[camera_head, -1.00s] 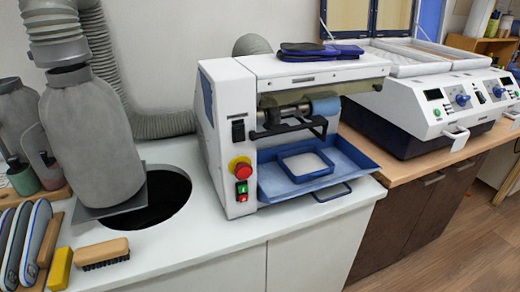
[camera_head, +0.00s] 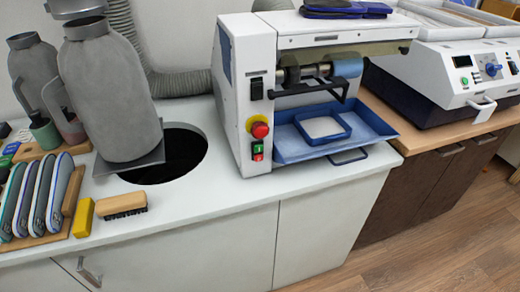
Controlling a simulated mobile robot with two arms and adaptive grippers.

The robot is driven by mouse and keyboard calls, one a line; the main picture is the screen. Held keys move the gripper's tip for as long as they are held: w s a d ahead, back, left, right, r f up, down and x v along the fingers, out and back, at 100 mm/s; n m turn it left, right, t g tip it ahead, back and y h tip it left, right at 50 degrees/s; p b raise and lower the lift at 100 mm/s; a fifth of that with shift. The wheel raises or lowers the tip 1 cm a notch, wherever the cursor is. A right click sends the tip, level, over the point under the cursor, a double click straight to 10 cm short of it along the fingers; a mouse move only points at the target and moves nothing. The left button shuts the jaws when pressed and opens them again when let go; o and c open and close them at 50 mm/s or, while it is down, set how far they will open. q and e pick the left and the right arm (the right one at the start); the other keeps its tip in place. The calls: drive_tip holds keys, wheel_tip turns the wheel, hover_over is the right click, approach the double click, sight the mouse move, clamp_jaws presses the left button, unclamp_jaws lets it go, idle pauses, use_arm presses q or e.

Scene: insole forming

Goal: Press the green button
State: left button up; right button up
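The green button (camera_head: 257,149) is on the front panel of the white machine (camera_head: 243,60), low on its left side. A red button (camera_head: 258,158) sits just below it. A larger red mushroom button on a yellow base (camera_head: 259,130) sits above it. All of them show unobstructed. Neither of my grippers is in view.
A blue tray (camera_head: 290,152) juts from the machine's front. A brush (camera_head: 121,205), a yellow block (camera_head: 81,216) and a rack of insole-like pieces (camera_head: 42,200) lie left, near a round dark hole (camera_head: 182,155). The white counter (camera_head: 215,205) before the machine is clear.

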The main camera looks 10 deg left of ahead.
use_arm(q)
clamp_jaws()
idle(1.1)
